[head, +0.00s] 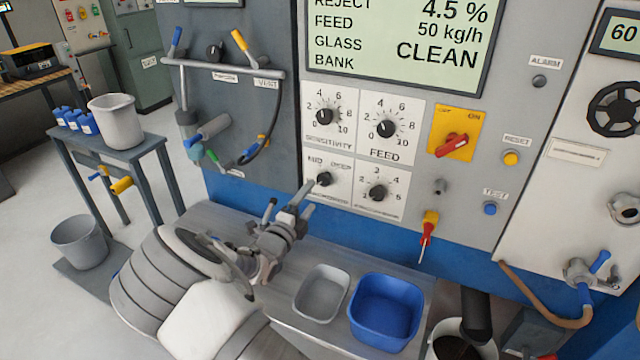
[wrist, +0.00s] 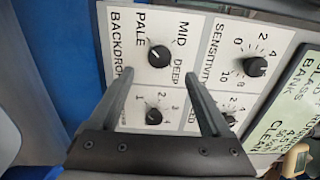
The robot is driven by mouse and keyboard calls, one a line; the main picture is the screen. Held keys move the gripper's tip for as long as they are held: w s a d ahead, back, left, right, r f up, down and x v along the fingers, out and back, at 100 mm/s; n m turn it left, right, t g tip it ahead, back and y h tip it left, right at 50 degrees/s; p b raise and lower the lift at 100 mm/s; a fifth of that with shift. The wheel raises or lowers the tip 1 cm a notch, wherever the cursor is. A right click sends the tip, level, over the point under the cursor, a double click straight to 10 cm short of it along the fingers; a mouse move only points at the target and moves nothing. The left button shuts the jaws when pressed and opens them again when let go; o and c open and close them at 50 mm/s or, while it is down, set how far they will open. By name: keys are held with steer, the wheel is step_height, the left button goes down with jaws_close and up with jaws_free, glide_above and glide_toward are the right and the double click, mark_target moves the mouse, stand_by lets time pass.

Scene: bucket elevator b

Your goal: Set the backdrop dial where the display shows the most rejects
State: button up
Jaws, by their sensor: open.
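The backdrop dial (head: 323,179) is a black knob on a white plate at the panel's lower left, marked PALE, MID and DEEP. The dial also shows large in the wrist view (wrist: 159,57); its light mark seems to face the PALE side, though it is small. My gripper (head: 292,205) is open and empty, in front of and below the dial. In the wrist view its fingers (wrist: 159,78) point toward the dial, one to each side and apart from it. The display (head: 398,38) reads reject 4.5 %, feed 50 kg/h, glass CLEAN; the bank value is not shown.
Sensitivity (head: 323,117), feed (head: 387,129) and another dial (head: 378,192) sit close around. A red switch (head: 452,146) is to the right. Grey (head: 321,293) and blue (head: 386,310) trays stand below.

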mark_target(323, 181)
steer(key=x, duration=0.7)
steer(key=shift+w, duration=0.1)
jaws_close()
